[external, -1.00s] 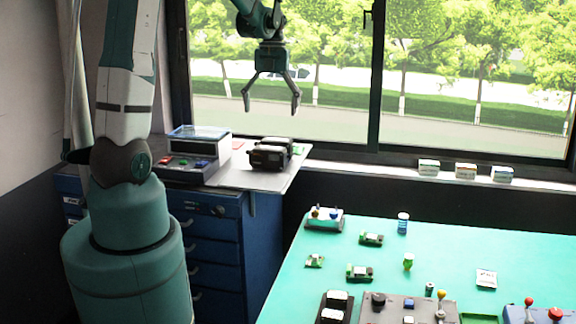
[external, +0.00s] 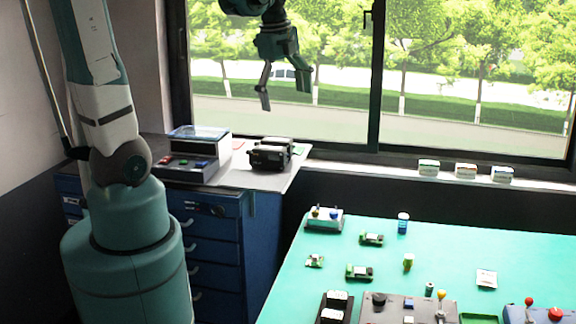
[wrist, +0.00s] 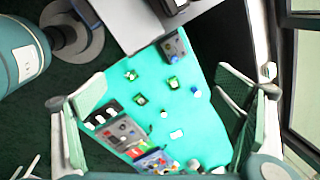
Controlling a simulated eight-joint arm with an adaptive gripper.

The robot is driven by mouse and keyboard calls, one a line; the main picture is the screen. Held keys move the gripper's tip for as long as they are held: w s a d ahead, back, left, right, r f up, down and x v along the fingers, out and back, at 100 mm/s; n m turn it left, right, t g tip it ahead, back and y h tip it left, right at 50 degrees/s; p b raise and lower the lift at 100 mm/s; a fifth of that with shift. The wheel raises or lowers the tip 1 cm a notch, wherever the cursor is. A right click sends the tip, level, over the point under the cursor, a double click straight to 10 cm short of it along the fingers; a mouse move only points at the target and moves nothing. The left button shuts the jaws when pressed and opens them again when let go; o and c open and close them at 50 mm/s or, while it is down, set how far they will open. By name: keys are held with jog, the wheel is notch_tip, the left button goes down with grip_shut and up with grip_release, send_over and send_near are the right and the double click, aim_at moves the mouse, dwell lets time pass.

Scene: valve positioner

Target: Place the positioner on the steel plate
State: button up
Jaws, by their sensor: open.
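The positioner, a black boxy device (external: 268,153), appears to sit on the pale grey steel plate (external: 236,180) on top of the blue cabinet by the window. In the wrist view a dark piece of it (wrist: 172,4) shows at the top edge, on the grey plate (wrist: 128,27); the rest is cut off. My gripper (external: 284,93) hangs well above the positioner, in front of the window, and is apart from it. It is open and empty, with its fingers wide apart in the wrist view (wrist: 158,125).
A control box with a clear lid (external: 193,153) stands left of the positioner. The green table (external: 450,240) to the right holds small circuit boards, cylinders and control panels. Small boxes (external: 466,171) line the window sill. The air around my gripper is clear.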

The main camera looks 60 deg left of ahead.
jog(key=s+d+n+t, duration=0.2)
jog(key=s+d+n, duration=0.3)
jog(key=d+n, duration=0.2)
jog(key=s+d+r+n+t, duration=0.1)
jog(key=s+d+n+t, duration=0.2)
jog(key=s+d+n, duration=0.3)
jog(key=d+n, duration=0.2)
jog(key=d, duration=0.1)
jog(key=shift+d+r, duration=0.25)
jog(key=shift+d, duration=0.05)
jog(key=shift+o, duration=0.7)
jog(key=shift+s, duration=0.1)
